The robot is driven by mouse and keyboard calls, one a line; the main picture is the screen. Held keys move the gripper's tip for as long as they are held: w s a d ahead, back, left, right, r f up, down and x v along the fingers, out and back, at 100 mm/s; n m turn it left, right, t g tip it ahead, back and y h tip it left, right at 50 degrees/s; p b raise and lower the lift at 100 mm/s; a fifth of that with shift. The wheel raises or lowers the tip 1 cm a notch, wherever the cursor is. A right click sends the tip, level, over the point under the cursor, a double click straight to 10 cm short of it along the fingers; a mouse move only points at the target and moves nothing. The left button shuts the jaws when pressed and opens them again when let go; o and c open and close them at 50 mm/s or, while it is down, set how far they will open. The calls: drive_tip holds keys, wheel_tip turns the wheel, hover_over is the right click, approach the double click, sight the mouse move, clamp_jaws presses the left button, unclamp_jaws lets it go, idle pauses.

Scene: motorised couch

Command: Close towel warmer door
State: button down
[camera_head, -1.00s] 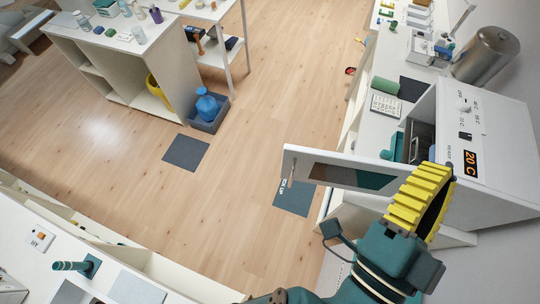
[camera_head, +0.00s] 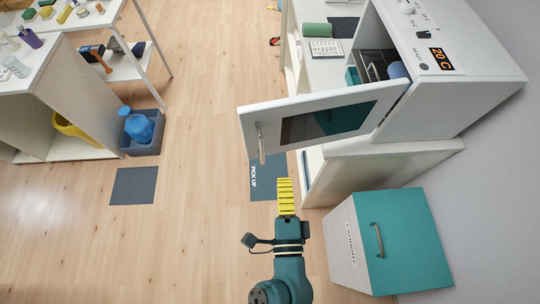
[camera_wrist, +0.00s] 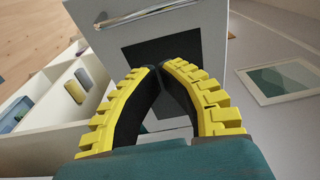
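The towel warmer (camera_head: 440,100) is a white box with dials and an orange "20 C" display, on a counter at the right in the head view. Its door (camera_head: 268,122) stands open, reaching left from the box, with a dark window and a bar handle (camera_head: 261,145) near its free edge. My gripper (camera_head: 285,183) is below the door in the head view, apart from the handle. In the wrist view my gripper's yellow fingers (camera_wrist: 155,70) meet at the tips with nothing seen between them. The door's handle (camera_wrist: 150,13) and dark window (camera_wrist: 140,52) lie beyond them.
A teal-lidded laundry box (camera_head: 400,235) stands on the floor right of my arm. A white shelf unit (camera_head: 85,95) and a grey bin with a blue jug (camera_head: 138,128) are at the left. The floor between is clear.

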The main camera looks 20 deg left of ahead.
drive_tip(key=w+a+p, duration=0.3)
drive_tip(key=w+a, duration=0.1)
drive_tip(key=a, duration=0.1)
drive_tip(key=shift+w, duration=0.3)
drive_tip(key=shift+a+p, duration=0.15)
drive_tip(key=shift+p, duration=0.25)
